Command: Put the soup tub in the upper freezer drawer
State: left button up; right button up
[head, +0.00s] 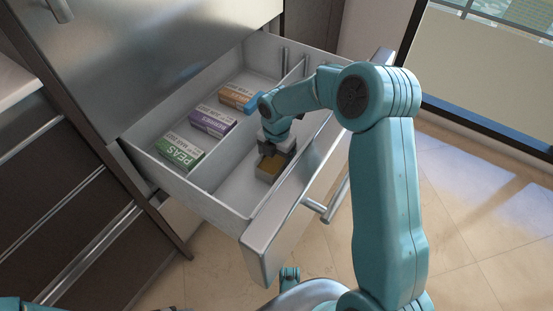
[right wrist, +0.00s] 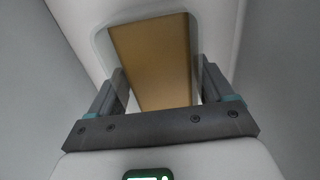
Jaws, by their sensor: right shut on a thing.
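The soup tub (head: 269,167) has pale, see-through walls and brown-orange contents. It is down in the front compartment of the open freezer drawer (head: 222,209). My right gripper (head: 272,154) is shut on it from above. In the right wrist view the tub (right wrist: 153,62) fills the space between the two fingers (right wrist: 160,88). Whether the tub's base touches the drawer floor cannot be told.
The drawer's rear compartment holds a green peas box (head: 181,152), a purple berries box (head: 212,121) and an orange-and-blue box (head: 239,98). A divider separates them from the front compartment. The drawer front has a bar handle (head: 327,207). A steel door (head: 150,50) stands above.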

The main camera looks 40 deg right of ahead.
aim_at(276, 158)
jog(key=o, duration=1.2)
jog(key=shift+f, duration=0.1)
notch_tip(276, 158, up, 12)
jog(key=p, duration=0.4)
jog(key=shift+r, duration=0.2)
